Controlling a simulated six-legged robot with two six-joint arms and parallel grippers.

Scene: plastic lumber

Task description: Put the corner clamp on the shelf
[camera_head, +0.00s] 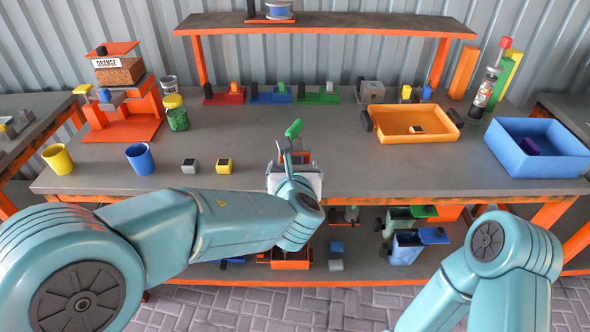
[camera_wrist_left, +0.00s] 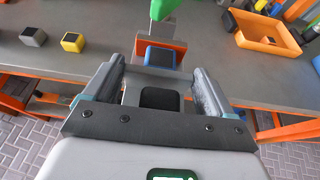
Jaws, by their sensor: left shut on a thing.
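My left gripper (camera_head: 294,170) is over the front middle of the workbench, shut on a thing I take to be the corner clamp. In the left wrist view its grey and black part (camera_wrist_left: 160,97) sits between the two fingers (camera_wrist_left: 158,85). A green handle, an orange part and a blue-topped part show just beyond; I cannot tell which of these belong to the held thing. My gripper hides much of it in the head view. The raised shelf (camera_head: 350,25) is dark grey on orange posts at the back. My right gripper is out of view.
An orange tray (camera_head: 400,136) and blue bin (camera_head: 508,160) are at right. Two cups (camera_head: 140,158) and two small blocks (camera_head: 223,165) are at left. A lower shelf (camera_head: 350,272) holds several items.

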